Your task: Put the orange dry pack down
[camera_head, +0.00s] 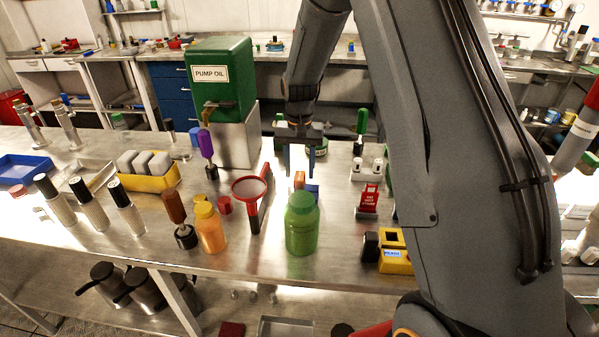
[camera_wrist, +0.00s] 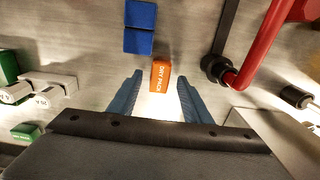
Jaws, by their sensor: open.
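The orange dry pack (camera_wrist: 161,76) lies on the steel bench, its white lettering facing up in the wrist view. In the head view its orange top (camera_head: 299,179) shows just behind the green jar, which hides part of it. My gripper (camera_head: 298,172) points down above the bench there. In the wrist view my gripper (camera_wrist: 162,88) is open, one finger on each side of the pack with gaps between. The pack sits near the fingertip ends, and I see no finger touching it.
Blue blocks (camera_wrist: 140,27) lie close to the pack. A red funnel stand (camera_head: 250,190) is to the left, a green jar (camera_head: 302,224) in front. A green pump oil tank (camera_head: 222,82) stands behind left. A red card stand (camera_head: 368,200) is to the right.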

